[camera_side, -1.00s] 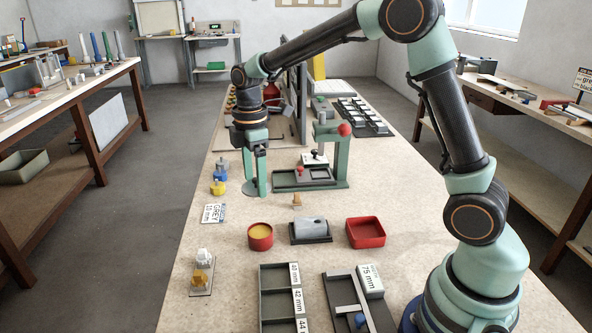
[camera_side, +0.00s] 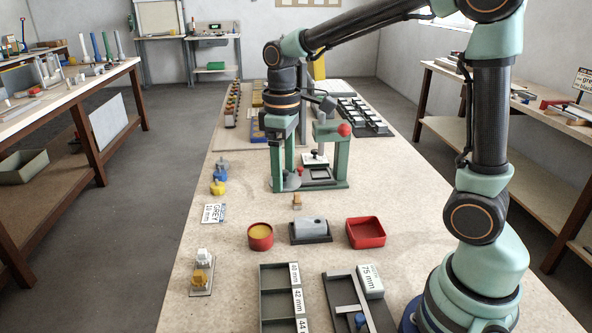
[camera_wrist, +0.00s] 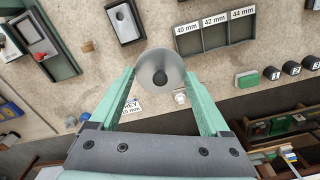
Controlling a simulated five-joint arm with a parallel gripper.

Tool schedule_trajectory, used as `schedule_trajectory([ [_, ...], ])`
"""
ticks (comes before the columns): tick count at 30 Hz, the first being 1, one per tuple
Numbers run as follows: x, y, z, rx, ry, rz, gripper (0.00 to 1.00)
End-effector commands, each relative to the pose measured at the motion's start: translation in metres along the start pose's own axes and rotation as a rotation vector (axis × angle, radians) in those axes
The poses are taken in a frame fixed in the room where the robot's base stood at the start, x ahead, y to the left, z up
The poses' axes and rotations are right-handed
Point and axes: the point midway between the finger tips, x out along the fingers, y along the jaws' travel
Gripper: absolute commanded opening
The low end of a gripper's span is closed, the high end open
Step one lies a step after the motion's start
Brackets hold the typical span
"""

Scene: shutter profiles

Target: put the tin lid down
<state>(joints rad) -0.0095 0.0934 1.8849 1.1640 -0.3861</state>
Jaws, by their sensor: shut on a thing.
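The tin lid (camera_wrist: 160,72) is a round grey disc with a darker spot at its middle. In the wrist view it sits between the two green fingertips of my gripper (camera_wrist: 159,80), which is shut on it. In the side view the lid (camera_side: 292,182) shows at the fingertips of my gripper (camera_side: 283,180), in front of the green press (camera_side: 330,152). I cannot tell whether it touches anything below. A round red tin (camera_side: 260,241) with yellow contents stands open on the bench, nearer the camera. I cannot make the tin out in the wrist view.
A grey block (camera_side: 311,229) in a dark tray and an empty red square tray (camera_side: 366,235) stand right of the tin. A small wooden piece (camera_side: 297,201) stands near my gripper. Yellow and blue pieces (camera_side: 218,187) lie left.

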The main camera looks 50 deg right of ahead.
Motion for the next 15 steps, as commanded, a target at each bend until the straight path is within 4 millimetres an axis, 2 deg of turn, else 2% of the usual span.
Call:
schedule_trajectory([
  [1,0.004,-0.003,0.009,0.077,0.001,0.000,0.28],
  [6,0.017,-0.009,0.030,0.285,0.001,0.000,0.28],
  [15,0.024,-0.013,0.041,0.400,0.002,0.000,0.28],
])
